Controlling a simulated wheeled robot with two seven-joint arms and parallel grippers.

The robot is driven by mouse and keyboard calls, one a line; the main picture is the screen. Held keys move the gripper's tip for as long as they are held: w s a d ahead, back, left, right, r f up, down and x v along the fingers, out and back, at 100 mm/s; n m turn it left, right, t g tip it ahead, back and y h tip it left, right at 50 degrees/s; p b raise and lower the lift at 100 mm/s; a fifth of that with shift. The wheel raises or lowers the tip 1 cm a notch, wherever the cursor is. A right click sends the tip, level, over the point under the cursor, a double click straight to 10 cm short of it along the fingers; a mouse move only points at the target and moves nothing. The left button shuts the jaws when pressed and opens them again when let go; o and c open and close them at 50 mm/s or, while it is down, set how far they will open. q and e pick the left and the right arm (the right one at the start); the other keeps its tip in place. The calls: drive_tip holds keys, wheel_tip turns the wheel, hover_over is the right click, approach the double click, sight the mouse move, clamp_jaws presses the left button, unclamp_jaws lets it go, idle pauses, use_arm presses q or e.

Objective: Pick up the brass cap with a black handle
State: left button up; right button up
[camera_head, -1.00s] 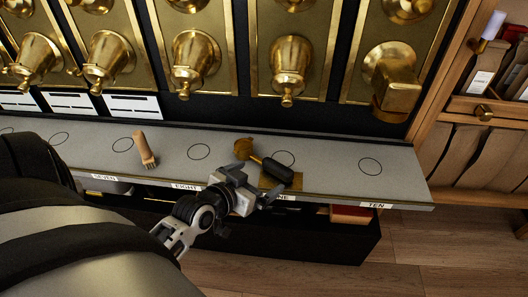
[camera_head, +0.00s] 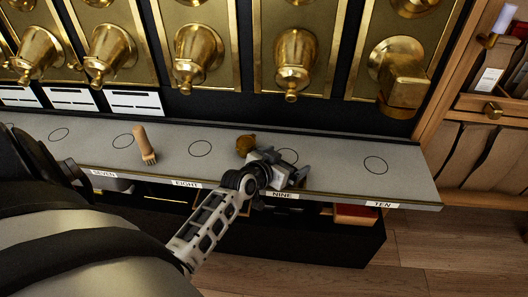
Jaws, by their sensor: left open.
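The brass cap (camera_head: 246,145) lies on the grey shelf (camera_head: 330,178), between the circle above EIGHT and the one above NINE. Its black handle is hidden behind my left gripper in this view. My left gripper (camera_head: 297,172) is open and sits over the shelf above the NINE label, just right of the cap's brass end. I cannot tell whether its fingers touch the handle. My right gripper is not in view.
Brass dispensers (camera_head: 294,62) line the wall behind, with the right-hand spout (camera_head: 402,85) low over the shelf. A wooden cabinet (camera_head: 480,140) stands at the right. The shelf above TEN is clear.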

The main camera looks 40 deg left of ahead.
use_arm(q)
drive_tip(key=c, duration=1.1)
drive_tip(key=shift+r, duration=0.1)
drive_tip(key=shift+c, duration=0.2)
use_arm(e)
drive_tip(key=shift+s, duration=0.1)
